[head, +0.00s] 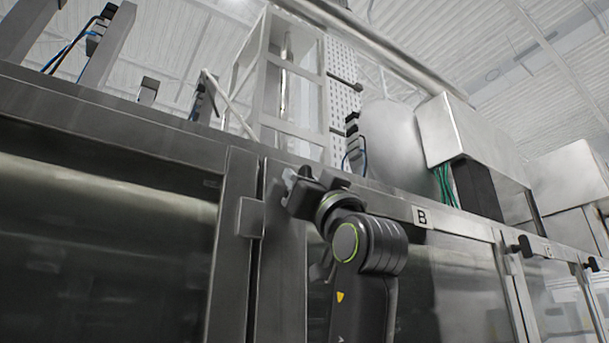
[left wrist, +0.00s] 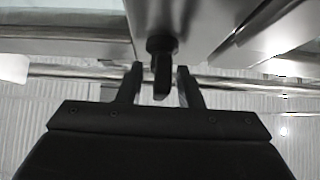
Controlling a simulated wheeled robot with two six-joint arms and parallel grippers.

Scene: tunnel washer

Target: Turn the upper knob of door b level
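The upper knob of door B is the black knob in the left wrist view (left wrist: 161,47), mounted on a steel frame. Its narrow grip lies between the two fingers of my left gripper (left wrist: 160,72), with a gap on each side. My left gripper is open around the knob. In the head view my left gripper (head: 300,192) is at the top left corner of door B (head: 450,285), below the top rail. The gripper and wrist hide the knob there. The label B (head: 422,217) is on the rail to the right. My right gripper is not in view.
Further right are another door with a black knob (head: 522,246) and one more black knob (head: 594,264). To the left is a large dark panel (head: 100,240) with a steel post and hinge (head: 250,218). A white frame tower (head: 290,90) stands above the rail.

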